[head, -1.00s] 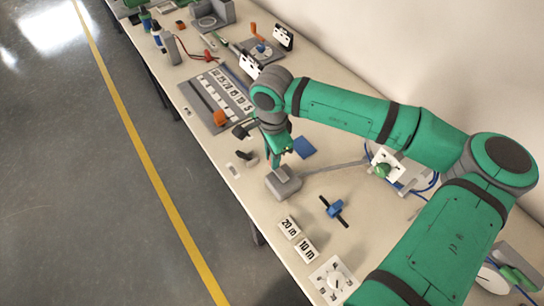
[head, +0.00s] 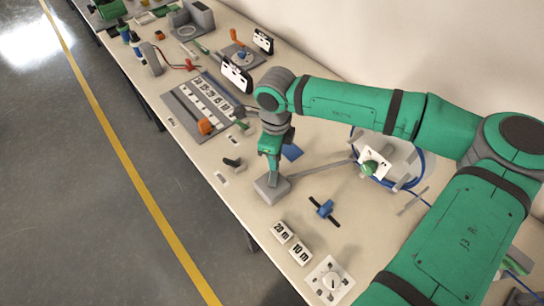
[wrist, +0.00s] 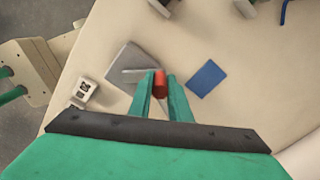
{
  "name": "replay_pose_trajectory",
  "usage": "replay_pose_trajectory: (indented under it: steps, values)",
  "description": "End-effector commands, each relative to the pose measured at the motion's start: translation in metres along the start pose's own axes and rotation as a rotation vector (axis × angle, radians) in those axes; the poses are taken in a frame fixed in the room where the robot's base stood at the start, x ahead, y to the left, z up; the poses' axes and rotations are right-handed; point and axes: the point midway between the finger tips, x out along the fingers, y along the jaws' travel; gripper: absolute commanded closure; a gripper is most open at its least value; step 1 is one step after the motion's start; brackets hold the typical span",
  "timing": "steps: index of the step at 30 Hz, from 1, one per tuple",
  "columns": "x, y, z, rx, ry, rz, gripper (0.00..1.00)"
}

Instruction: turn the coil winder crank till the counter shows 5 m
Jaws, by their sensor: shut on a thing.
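My gripper (head: 272,172) points down over a grey box (head: 272,188) near the front edge of the bench. In the wrist view, my gripper's green fingers (wrist: 160,88) are shut on a red handle (wrist: 160,78), which appears to be the crank's grip. A pale flat bar (wrist: 138,75) lies over the grey box (wrist: 125,58) beside the handle. In the head view the fingers hide the handle. A thin grey bar (head: 325,169) runs from the box toward a white plate with a green knob (head: 369,168), in front of a blue coil (head: 418,165). I cannot make out a counter reading.
White 20 m (head: 281,232) and 10 m (head: 300,252) blocks, a blue-and-black tool (head: 324,209) and a white dial (head: 328,281) lie nearer. A blue square (head: 292,152) lies behind my gripper.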

Motion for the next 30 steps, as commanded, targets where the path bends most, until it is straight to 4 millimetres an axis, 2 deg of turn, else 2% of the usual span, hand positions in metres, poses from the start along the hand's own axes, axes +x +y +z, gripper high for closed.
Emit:
replay_pose_trajectory:
  steps: [9, 23, 24, 25, 26, 30]
  values:
    - [-0.0011, -0.0026, -0.0035, 0.093, -0.004, -0.005, 1.0]
    - [-0.0012, -0.0032, -0.0043, 0.106, -0.005, -0.006, 1.0]
    - [-0.0013, -0.0033, -0.0043, 0.106, -0.005, -0.006, 0.76]
    - [-0.0012, -0.0032, -0.0044, 0.105, -0.005, -0.006, 0.69]
    - [-0.0011, -0.0031, -0.0044, 0.105, -0.004, -0.005, 0.64]
    - [-0.0007, -0.0024, -0.0047, 0.105, -0.003, -0.004, 0.64]
